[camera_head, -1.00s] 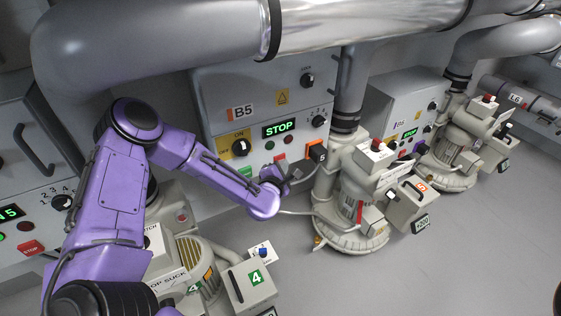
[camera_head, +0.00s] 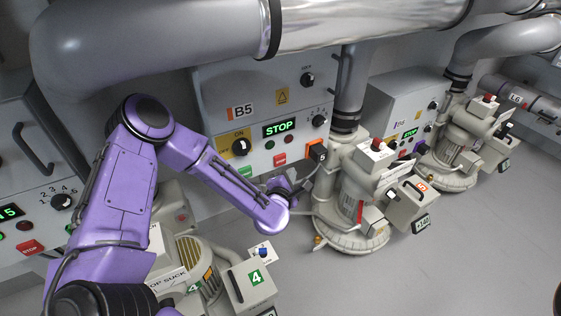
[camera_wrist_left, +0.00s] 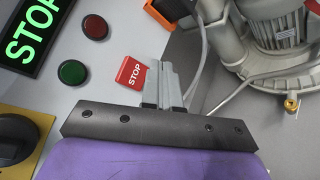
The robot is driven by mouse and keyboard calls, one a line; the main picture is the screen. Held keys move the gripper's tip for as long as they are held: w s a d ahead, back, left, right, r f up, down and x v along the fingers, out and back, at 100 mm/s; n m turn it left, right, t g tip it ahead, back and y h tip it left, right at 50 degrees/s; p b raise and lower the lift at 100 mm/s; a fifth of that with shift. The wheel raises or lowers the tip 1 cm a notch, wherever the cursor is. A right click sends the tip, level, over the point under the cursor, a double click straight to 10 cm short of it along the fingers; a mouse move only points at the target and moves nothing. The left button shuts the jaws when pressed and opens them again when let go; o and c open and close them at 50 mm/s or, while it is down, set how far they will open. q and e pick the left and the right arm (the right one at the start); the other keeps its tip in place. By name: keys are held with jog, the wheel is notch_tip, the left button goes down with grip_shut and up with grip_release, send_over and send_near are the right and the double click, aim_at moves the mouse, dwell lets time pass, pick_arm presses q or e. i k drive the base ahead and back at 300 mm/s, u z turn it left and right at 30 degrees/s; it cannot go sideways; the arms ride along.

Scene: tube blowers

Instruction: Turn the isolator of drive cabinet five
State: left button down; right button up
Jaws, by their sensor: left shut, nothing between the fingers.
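Drive cabinet B5 (camera_head: 215,95) stands behind my left arm, its display reading STOP. Its isolator (camera_head: 241,147) is a black rotary knob on a yellow plate marked ON, at the panel's lower left. In the left wrist view the isolator (camera_wrist_left: 14,140) shows at the lower left edge, partly cut off. My left gripper (camera_head: 304,181) is below and to the right of the isolator, well apart from it. In the left wrist view its fingers (camera_wrist_left: 167,75) are shut and empty, beside the red STOP tag (camera_wrist_left: 131,72). My right gripper is not in view.
An orange-framed black connector (camera_head: 318,152) and a beige blower (camera_head: 352,205) stand right of the gripper. Another blower with a green 4 (camera_head: 256,277) stands below my arm. A large grey pipe (camera_head: 150,45) runs overhead. Open floor lies at the lower right.

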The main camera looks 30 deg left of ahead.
aim_at(241, 146)
jog(key=k, duration=1)
